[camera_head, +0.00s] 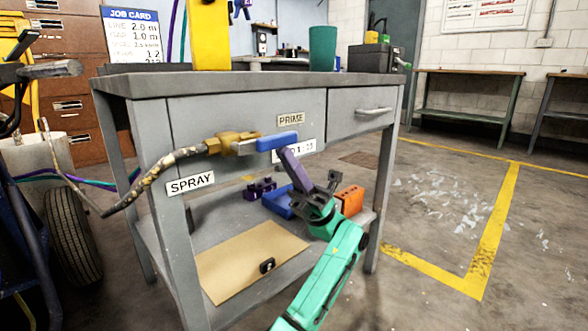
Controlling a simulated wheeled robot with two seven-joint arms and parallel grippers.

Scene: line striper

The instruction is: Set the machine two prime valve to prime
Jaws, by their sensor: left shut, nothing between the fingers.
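The prime valve has a brass body (228,144) on the front of the grey bench, with a worn hose running into it from the left. Its blue lever (277,141) points right and slightly up, below the PRIME label (291,119). The SPRAY label (190,183) is lower left of the valve. My right gripper is out of view.
The grey bench (250,84) carries a yellow object (209,35), a green cup (322,47) and a dark box (370,58). Its lower shelf holds cardboard (250,258), a blue tray (278,202) and an orange block (350,200). A wheeled machine stands left; floor at right is open.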

